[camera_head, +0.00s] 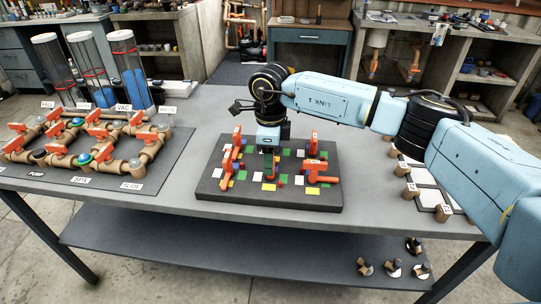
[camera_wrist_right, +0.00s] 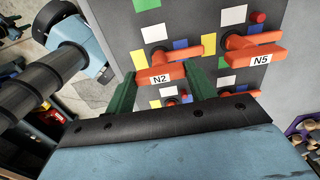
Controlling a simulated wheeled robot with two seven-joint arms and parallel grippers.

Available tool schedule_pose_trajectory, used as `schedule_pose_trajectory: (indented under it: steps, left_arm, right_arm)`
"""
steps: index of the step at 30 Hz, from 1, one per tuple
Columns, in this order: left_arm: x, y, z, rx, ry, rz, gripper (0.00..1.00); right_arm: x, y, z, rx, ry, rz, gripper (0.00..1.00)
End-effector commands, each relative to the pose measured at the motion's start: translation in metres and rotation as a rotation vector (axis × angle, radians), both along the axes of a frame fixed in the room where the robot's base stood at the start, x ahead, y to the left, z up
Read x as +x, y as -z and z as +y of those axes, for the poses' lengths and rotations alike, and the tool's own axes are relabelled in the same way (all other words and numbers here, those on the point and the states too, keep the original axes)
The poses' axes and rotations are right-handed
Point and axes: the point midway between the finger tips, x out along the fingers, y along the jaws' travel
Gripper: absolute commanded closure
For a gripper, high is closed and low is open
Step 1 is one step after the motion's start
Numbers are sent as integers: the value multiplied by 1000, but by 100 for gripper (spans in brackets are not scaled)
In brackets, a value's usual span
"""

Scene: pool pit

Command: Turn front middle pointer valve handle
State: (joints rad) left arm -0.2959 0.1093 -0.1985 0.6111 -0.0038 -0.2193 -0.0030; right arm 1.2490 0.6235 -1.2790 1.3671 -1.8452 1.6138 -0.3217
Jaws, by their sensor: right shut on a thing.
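A dark square board (camera_head: 322,205) with coloured tiles and several orange pointer valve handles lies on the grey table. My right gripper (camera_head: 269,170) points down at the middle of the board and hides most of the handle there. In the right wrist view, the green fingers (camera_wrist_right: 161,78) stand on either side of the orange handle labelled N2 (camera_wrist_right: 178,72), shut on it. The handle labelled N5 (camera_wrist_right: 258,58) is beside it, apart from the fingers. My left gripper is not in view.
Other orange handles stand close on the board, at its left (camera_head: 227,160) and right (camera_head: 314,170). A pipe rig with orange valves (camera_head: 85,150) stands on the left of the table. White cards with small brown blocks (camera_head: 425,173) lie at the right.

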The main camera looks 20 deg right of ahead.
Motion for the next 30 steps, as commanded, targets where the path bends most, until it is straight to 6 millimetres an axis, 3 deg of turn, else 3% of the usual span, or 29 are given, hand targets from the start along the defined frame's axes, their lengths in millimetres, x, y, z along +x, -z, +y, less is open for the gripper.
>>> schedule_pose_trajectory:
  steps: [9, 10, 15, 24, 30]
  left_arm:
    - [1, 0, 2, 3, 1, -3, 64]
    - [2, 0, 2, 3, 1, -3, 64]
    - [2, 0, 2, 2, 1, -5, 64]
    - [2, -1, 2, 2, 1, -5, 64]
    - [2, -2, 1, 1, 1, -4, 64]
  right_arm:
    - [1, -2, 0, 3, 0, -5, 68]
    - [1, -2, 0, 3, 0, -5, 44]
    - [1, -1, 0, 2, 1, -3, 24]
    - [1, -2, 0, 1, 1, -2, 24]
    - [1, -28, 0, 1, 1, -6, 24]
